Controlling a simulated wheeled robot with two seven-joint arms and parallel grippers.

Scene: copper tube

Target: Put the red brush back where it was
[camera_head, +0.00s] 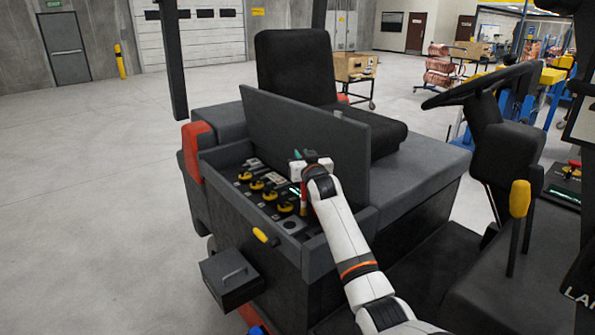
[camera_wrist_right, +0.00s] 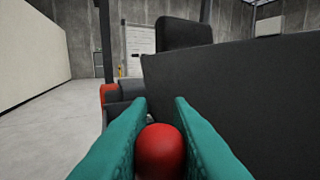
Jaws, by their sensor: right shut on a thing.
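The red brush shows in the right wrist view as a rounded red end (camera_wrist_right: 159,152) between the teal fingers of my right gripper (camera_wrist_right: 161,104). The gripper is shut on it. In the head view my right gripper (camera_head: 303,158) is over the right side of an open compartment (camera_head: 222,157) in the vehicle's side, close to the raised lid (camera_head: 275,126). A narrow red part of the brush (camera_head: 304,205) shows below the gripper. The brush's lower end is hard to make out, so I cannot tell whether it touches anything. My left gripper is out of view.
Several yellow-and-black parts (camera_head: 257,185) sit in a row inside the compartment. A round dark opening (camera_head: 290,225) is near its front corner. The black seat (camera_head: 293,68) is behind the lid, and the steering wheel (camera_head: 478,86) is to the right. Open floor lies left.

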